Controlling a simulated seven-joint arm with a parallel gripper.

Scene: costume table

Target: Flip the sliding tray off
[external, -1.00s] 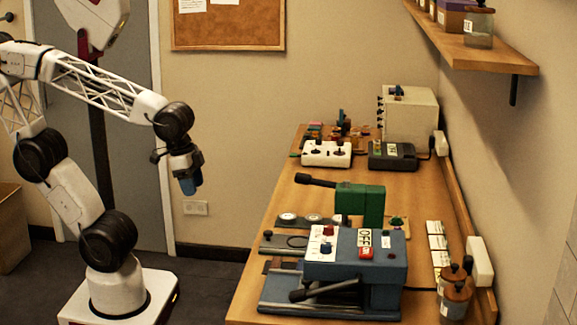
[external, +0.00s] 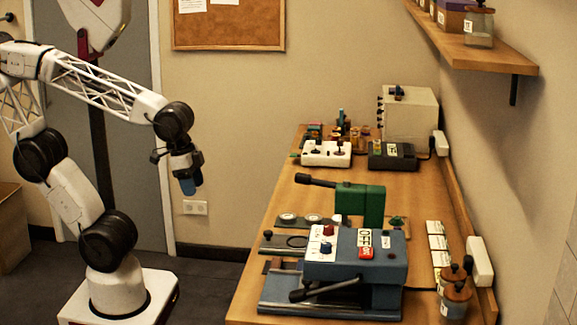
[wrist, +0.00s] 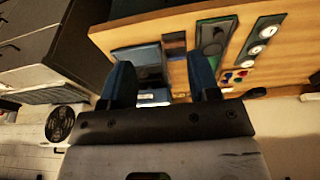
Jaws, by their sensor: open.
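A blue machine (external: 390,262) stands at the near end of the wooden table, with a white panel of knobs and an OFF/ON label (external: 365,240) beside a red switch (external: 366,253). A grey-blue sliding base or tray (external: 275,295) with rails lies under it, and a dark lever crosses its front. I cannot tell the switch's position. My gripper (external: 191,184) hangs left of the table, well apart from the machine. In the wrist view, my gripper (wrist: 163,72) is open and empty, with a grey-blue part of a device (wrist: 142,62) seen beyond and between its blue fingers.
A green press (external: 360,203) with a black handle stands behind the blue machine. A white control box (external: 326,153) and a dark box (external: 392,156) sit farther back. Jars (external: 456,300) stand at the near right. A shelf (external: 490,55) overhangs the right side. Floor space separates me from the table.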

